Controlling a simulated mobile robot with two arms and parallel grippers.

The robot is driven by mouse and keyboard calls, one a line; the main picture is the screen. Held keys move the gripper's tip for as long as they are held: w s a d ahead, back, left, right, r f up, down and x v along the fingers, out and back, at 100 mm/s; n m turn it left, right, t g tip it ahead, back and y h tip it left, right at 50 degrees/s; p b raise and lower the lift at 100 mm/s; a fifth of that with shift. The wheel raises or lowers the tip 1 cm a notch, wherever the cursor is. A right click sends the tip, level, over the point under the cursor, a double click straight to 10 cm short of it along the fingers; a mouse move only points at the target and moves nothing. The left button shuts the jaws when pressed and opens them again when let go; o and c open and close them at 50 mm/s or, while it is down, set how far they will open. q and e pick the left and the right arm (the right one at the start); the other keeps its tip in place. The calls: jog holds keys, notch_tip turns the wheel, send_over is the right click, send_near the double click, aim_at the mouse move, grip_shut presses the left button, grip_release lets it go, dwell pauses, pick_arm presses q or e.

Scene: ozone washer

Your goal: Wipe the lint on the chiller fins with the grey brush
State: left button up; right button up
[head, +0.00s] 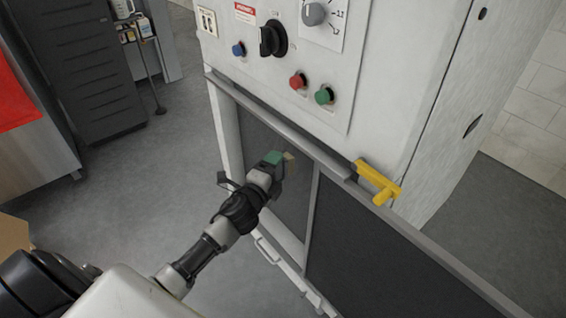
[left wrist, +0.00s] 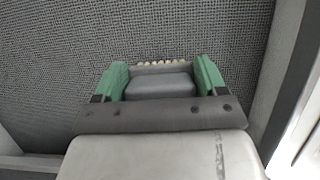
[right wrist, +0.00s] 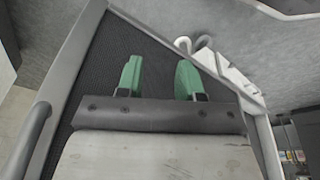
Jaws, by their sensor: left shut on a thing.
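My left gripper (head: 277,160) is in front of the dark fin panel on the lower front of the white machine, the chiller fins (head: 292,203). In the left wrist view its green fingers (left wrist: 160,80) are shut on the grey brush (left wrist: 158,86). The brush's pale bristles point toward the fins, which fill the background; I cannot tell whether they touch. No lint can be made out on the visible fins. My right gripper (right wrist: 158,80) shows only in the right wrist view, open and empty, its fingers apart before a dark mesh panel.
The white machine (head: 400,60) carries knobs and coloured buttons above the panels. A yellow handle (head: 378,182) sticks out at the right of its ledge. A dark drawer cabinet (head: 85,70) stands at the back left. Grey floor (head: 150,180) is clear left of the machine.

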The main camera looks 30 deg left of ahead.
pick_arm(q)
jog(key=shift+s+a, duration=0.35)
jog(key=shift+s, duration=0.4)
pick_arm(e)
jog(key=shift+s+f, duration=0.1)
jog(key=shift+f, duration=0.25)
pick_arm(q)
jog(key=shift+s, duration=0.1)
jog(key=shift+s+a+p, duration=0.15)
jog(key=shift+s+a, duration=0.15)
jog(key=shift+s, duration=0.35)
jog(key=shift+s+a+p, duration=0.15)
jog(key=shift+s+a, duration=0.1)
jog(key=shift+s, duration=0.4)
pick_arm(e)
jog(key=shift+f, duration=0.65)
